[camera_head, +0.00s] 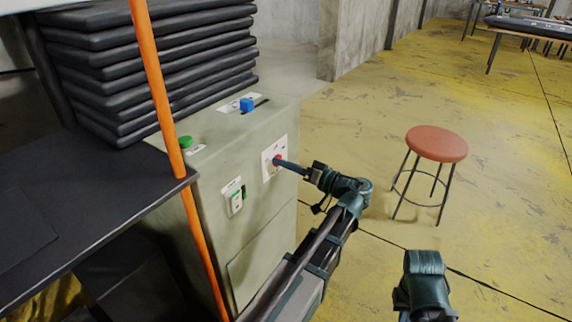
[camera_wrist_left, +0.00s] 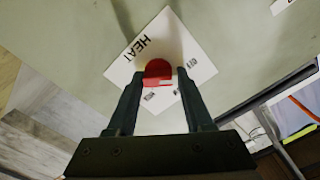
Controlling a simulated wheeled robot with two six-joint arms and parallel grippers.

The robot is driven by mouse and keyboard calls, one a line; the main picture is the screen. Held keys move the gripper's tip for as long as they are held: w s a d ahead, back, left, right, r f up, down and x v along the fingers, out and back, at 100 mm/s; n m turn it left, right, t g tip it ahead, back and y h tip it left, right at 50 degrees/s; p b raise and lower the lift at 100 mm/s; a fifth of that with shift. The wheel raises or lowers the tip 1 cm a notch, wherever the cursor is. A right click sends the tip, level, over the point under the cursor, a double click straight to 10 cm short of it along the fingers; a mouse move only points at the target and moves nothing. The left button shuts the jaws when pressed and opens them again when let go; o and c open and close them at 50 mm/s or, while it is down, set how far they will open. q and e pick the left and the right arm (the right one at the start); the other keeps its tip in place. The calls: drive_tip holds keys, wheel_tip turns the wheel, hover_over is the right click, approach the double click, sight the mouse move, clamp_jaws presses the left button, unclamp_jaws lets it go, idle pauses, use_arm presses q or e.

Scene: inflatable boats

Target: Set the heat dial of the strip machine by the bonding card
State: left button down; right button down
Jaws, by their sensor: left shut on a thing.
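The strip machine (camera_head: 238,230) is a pale green-grey cabinet left of centre in the head view. The red heat dial (camera_wrist_left: 158,70) sits on a white plate (camera_wrist_left: 122,72) marked HEAT, which also has small markings around the dial. My left gripper (camera_wrist_left: 160,80) is shut on the dial, one finger on each side of it. In the head view the left gripper (camera_head: 282,163) reaches the plate on the machine's front, and its tip hides most of the dial. My right arm shows in part at the bottom right; its fingers are not visible. I see no bonding card that I can make out.
A blue knob (camera_head: 246,104) and a green button (camera_head: 186,142) are on the machine's top. A small switch box (camera_head: 235,200) is on its front. An orange pole (camera_head: 160,100) stands before a dark table (camera_head: 80,195). A red stool (camera_head: 436,144) stands on open floor.

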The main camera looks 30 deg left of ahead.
use_arm(q)
drive_tip(key=m, duration=2.2)
drive_tip(key=shift+w, duration=0.2)
drive_tip(key=shift+m, duration=0.4)
drive_tip(key=shift+c, duration=1.5)
unclamp_jaws()
drive_tip(key=shift+d, duration=0.1)
drive_tip(key=s+d, duration=0.1)
drive_tip(key=d, duration=1.2)
drive_tip(key=shift+d, duration=0.35)
